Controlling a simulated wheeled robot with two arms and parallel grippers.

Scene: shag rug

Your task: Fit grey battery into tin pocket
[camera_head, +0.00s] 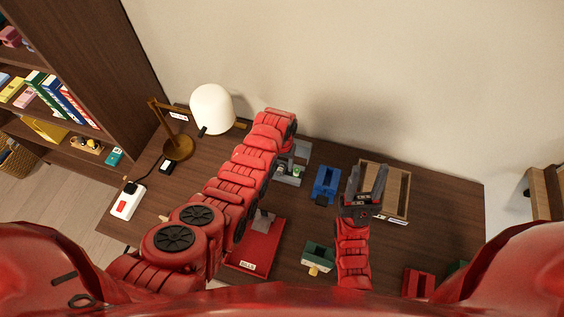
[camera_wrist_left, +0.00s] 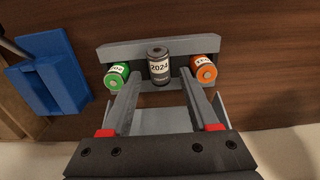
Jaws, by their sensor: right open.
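The grey battery (camera_wrist_left: 158,66), labelled 2024, stands in the middle of the grey tin (camera_wrist_left: 118,48) in the left wrist view. A green battery (camera_wrist_left: 117,76) is on its left and an orange battery (camera_wrist_left: 204,71) on its right. My left gripper (camera_wrist_left: 160,88) is open, its fingers spread on either side of the grey battery with visible gaps. How deep the battery sits is hard to tell. In the head view the tin (camera_head: 291,177) is partly hidden by my left arm. My right gripper (camera_head: 367,182) is open and empty above the table's right half.
A blue holder (camera_head: 326,184) stands right of the tin, and a wooden tray (camera_head: 401,190) lies behind my right gripper. A red tray (camera_head: 244,263), a green box (camera_head: 318,254) and a red box (camera_head: 418,282) are nearer. A lamp (camera_head: 211,108) stands at left.

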